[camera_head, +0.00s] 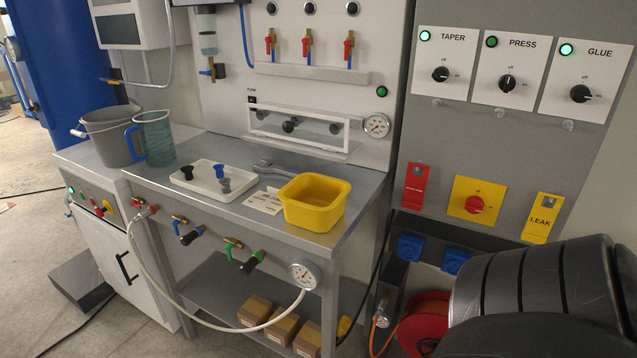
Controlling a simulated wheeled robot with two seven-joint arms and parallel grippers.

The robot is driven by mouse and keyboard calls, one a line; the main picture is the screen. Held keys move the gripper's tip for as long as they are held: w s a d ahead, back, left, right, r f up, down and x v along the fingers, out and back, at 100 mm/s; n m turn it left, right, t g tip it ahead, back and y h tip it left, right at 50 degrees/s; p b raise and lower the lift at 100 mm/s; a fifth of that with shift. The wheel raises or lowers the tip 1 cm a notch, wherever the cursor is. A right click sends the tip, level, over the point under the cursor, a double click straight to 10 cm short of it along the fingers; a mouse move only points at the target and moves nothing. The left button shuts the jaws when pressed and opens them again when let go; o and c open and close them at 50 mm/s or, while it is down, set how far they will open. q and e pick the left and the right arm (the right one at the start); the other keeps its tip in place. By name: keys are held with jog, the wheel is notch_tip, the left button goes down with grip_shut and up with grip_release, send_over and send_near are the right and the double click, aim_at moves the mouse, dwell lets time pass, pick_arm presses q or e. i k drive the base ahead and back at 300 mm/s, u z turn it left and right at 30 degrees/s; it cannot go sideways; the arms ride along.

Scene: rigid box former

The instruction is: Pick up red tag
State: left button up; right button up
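The red tag (415,186) hangs on the grey panel at the right, left of a yellow square plate with a red rotary switch (474,204). A yellow tag marked LEAK (542,217) hangs on the same panel further right. The red tag's lettering is too small to read for certain. A black rounded body, likely part of my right arm, fills the lower right corner. Neither gripper's fingers show in this view.
A steel bench holds a yellow tub (313,202), a white tray (201,192), a wrench (275,170), a jug (153,138) and a grey bucket (108,134). TAPER, PRESS and GLUE knobs sit above the tags. Blue sockets (410,247) and a red hose reel (425,325) are below.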

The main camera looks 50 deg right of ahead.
aim_at(415, 187)
jog(key=u, duration=0.2)
jog(key=i, duration=1.2)
jog(key=z, duration=2)
